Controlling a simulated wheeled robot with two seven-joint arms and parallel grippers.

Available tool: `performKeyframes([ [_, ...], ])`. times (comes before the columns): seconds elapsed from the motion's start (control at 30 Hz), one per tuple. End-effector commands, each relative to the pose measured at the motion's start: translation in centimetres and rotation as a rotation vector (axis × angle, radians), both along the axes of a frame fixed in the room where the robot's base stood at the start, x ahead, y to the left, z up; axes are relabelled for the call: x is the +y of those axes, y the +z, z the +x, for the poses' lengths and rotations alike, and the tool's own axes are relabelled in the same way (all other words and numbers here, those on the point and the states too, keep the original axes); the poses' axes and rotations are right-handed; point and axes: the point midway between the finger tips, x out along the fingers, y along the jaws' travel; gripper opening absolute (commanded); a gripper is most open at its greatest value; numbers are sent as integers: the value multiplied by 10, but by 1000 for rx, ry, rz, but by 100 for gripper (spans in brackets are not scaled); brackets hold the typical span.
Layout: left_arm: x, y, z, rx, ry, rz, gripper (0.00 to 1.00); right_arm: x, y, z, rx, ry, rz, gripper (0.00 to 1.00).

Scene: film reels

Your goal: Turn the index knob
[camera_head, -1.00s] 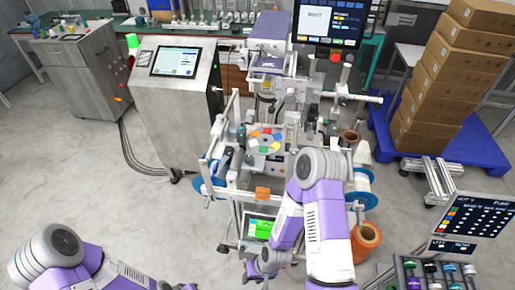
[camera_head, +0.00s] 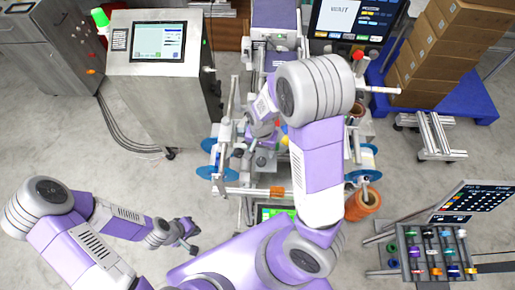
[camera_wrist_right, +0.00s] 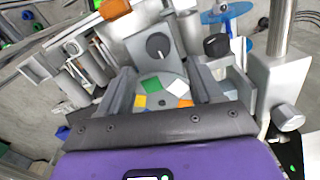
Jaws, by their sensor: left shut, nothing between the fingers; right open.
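The index knob (camera_wrist_right: 158,46) is a dark round knob with a white pointer mark on a grey plate, seen in the right wrist view. Below it lies a round disc with green, white, yellow and orange patches (camera_wrist_right: 162,92). My right gripper (camera_wrist_right: 160,78) is open and empty, its two grey fingers on either side of the disc, with the knob beyond the tips. In the head view my right gripper (camera_head: 256,152) is over the machine, and my arm hides most of the disc and the knob. My left gripper (camera_head: 190,236) is shut and empty above the floor at lower left.
A second black knob (camera_wrist_right: 216,45) and a metal post (camera_wrist_right: 281,30) stand right of my right gripper. Blue reels (camera_head: 210,172) and an orange roll (camera_head: 363,204) flank the machine. A steel console (camera_head: 155,92) stands left. A rack of coloured spools (camera_head: 432,252) is at right.

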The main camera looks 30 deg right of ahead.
Motion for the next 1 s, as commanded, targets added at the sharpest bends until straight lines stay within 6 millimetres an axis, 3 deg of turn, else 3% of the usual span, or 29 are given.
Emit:
performKeyframes([
  [0.1,0,-6,-1,2,0,0,0,0,-24,-2,7,-1,0,65],
  [0.33,0,-10,0,1,1,0,0,0,-56,-1,4,3,0,65],
  [0.73,0,-11,0,1,0,0,0,1,-66,-1,0,3,1,65],
  [0.77,0,-11,0,1,0,0,0,1,-66,-1,0,3,1,64],
  [1.0,0,-11,0,0,0,0,0,1,-66,-1,0,3,1,27],
])
